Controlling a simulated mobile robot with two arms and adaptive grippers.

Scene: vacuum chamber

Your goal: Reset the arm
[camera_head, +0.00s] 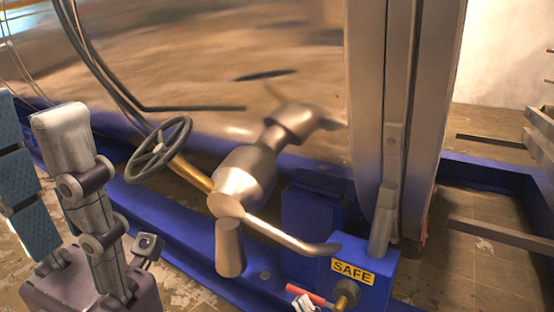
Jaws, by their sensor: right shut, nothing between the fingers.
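My right gripper (33,112) is large and close to the camera at the left edge. Its jointed grey finger and a finger with blue-green textured pads point upward. It is shut, with nothing held between the fingers. Part of it is cut off by the left and bottom edges. It stands left of the dark handwheel (158,150), apart from it in the picture. My left gripper does not show.
A metal valve body (240,180) with a curved lever (290,235) stands before the shiny chamber wall (200,60). A blue box (378,270) labelled SAFE, with a red rod (305,293) beside it, is lower right. Metal bars (500,235) jut in at right.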

